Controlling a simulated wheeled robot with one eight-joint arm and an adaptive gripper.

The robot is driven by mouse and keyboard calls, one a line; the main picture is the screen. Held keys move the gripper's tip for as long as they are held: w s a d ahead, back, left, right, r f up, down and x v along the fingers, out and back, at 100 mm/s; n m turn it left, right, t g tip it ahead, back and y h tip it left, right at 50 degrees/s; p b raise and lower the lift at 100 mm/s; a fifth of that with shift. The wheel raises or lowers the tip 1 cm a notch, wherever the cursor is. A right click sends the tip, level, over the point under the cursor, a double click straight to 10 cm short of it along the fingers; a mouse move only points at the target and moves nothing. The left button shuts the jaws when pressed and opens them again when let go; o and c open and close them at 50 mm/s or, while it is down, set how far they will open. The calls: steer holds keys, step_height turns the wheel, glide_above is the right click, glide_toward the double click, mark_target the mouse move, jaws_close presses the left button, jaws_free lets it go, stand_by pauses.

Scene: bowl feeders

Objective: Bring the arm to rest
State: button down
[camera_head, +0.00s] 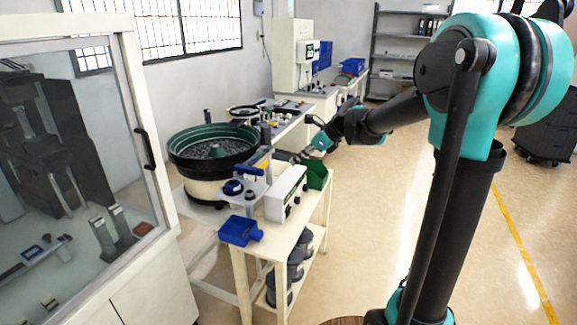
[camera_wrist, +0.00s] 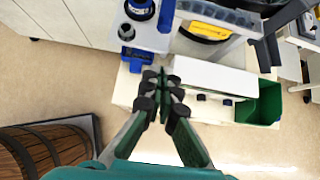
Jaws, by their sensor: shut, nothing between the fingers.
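My arm reaches out from the right in the head view, bent at a large teal joint. My gripper (camera_head: 310,153) points toward the bench at the bowl feeder and hangs near the green bin (camera_head: 317,174). In the wrist view my gripper (camera_wrist: 164,88) is shut, its dark fingertips together with nothing visible between them. Below it in that view are the white control box (camera_wrist: 195,78) and the bench top. I cannot tell the exact height of the gripper above them.
A bowl feeder (camera_head: 212,150) stands on the white bench, with a blue bin (camera_head: 240,230) at its front. A glass-fronted cabinet (camera_head: 75,170) stands at left. A wooden barrel (camera_wrist: 42,150) shows in the wrist view. Floor (camera_head: 420,200) is clear right of the bench.

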steer(key=s+d+f+n+h, duration=0.4)
steer(key=s+d+f+n, duration=0.5)
steer(key=s, duration=0.4)
steer(key=s+d+f+n+t+h, duration=0.1)
steer(key=s+d+f+n+h, duration=0.3)
steer(key=s+d+f+n, duration=0.6)
steer(key=s+d+n, duration=0.1)
steer(key=s+n, duration=0.2)
steer(key=shift+s+d, duration=0.15)
steer(key=shift+d, duration=0.25)
